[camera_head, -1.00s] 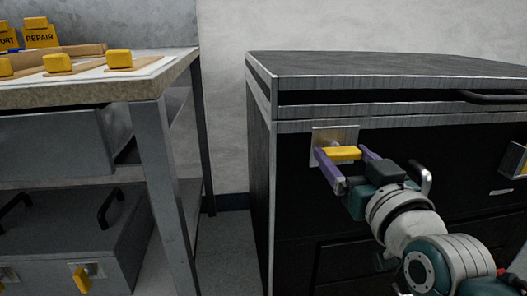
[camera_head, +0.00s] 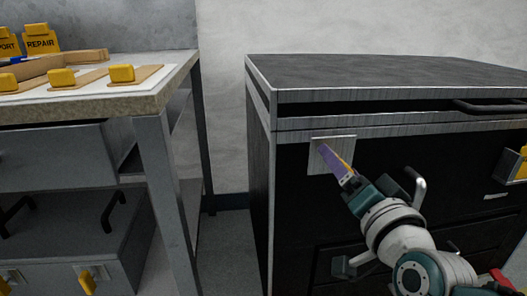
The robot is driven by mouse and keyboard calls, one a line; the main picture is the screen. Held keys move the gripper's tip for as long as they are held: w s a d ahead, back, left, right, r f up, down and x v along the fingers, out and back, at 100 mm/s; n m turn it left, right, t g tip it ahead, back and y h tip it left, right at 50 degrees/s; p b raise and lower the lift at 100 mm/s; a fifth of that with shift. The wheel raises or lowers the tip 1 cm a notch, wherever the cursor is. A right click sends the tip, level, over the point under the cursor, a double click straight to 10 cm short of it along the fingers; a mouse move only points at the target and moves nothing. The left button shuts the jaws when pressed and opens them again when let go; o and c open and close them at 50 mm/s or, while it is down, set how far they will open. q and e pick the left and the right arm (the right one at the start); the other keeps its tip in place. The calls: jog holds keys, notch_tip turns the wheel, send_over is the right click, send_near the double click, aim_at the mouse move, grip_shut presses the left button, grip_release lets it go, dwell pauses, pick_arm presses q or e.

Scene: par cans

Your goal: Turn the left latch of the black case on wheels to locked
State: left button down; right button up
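The black case (camera_head: 400,150) stands on the right; its wheels are out of view. Its left latch, a yellow handle (camera_head: 347,164) on a square metal plate (camera_head: 320,158), is on the upper left of the front. My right gripper (camera_head: 335,161) is at this latch, its arm coming from the lower right. One purple finger shows and covers most of the handle; the other finger is hidden behind it. The fingers appear closed on the handle. My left gripper is not in view.
A second yellow latch (camera_head: 523,160) is at the right picture edge. A workbench (camera_head: 150,95) with yellow blocks stands on the left, with a grey case (camera_head: 75,225) below it. A gap separates the bench from the black case.

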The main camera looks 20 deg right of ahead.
jog(key=m, duration=0.9)
jog(key=shift+m, duration=0.4)
dwell(0.4)
jog(key=o, duration=1.2)
jog(key=shift+s, duration=0.15)
